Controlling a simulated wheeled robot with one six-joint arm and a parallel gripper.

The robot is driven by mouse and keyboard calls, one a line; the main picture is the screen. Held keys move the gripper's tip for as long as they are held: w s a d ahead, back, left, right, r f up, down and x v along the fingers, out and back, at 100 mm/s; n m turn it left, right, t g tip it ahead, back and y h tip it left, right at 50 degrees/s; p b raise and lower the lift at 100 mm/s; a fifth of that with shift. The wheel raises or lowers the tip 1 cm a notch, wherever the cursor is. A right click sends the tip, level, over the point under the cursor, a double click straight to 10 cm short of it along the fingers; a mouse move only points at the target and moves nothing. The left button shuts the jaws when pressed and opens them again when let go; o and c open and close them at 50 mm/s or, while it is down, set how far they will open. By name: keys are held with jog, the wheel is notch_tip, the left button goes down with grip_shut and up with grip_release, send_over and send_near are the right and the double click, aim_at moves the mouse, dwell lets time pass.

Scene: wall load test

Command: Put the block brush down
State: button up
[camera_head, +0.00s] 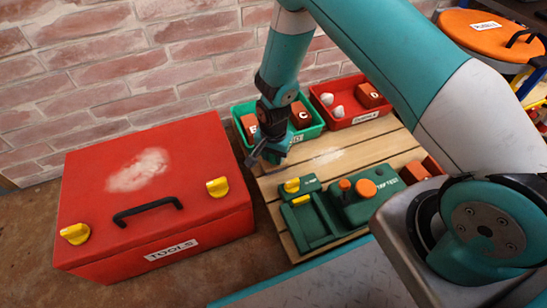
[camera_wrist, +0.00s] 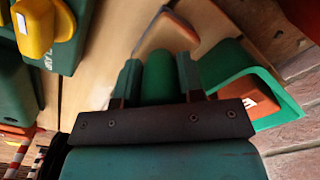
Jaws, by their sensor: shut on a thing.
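My gripper (camera_head: 270,153) is over the left end of the slatted wooden table, just in front of the green bin. In the wrist view its two teal fingers (camera_wrist: 159,78) are shut on a rounded green part, which appears to be the handle of the block brush (camera_wrist: 158,82). Beyond the fingers is a brownish piece with an orange edge, perhaps the brush's head. The wooden table top (camera_head: 330,158) shows below the gripper, with a pale dusty patch. I cannot tell whether the brush touches the table. In the head view the brush is not clearly visible.
The green bin (camera_head: 319,126) holds lettered red blocks. The red bin (camera_head: 345,121) holds white pieces and a red block. A green trip-test unit (camera_head: 352,208) with orange knobs stands in front. A red toolbox (camera_head: 190,235) with a pale dusty patch is left. Some slats are bare.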

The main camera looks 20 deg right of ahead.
jog(key=shift+r, duration=0.1)
jog(key=o, duration=0.8)
jog(key=shift+o, duration=0.2)
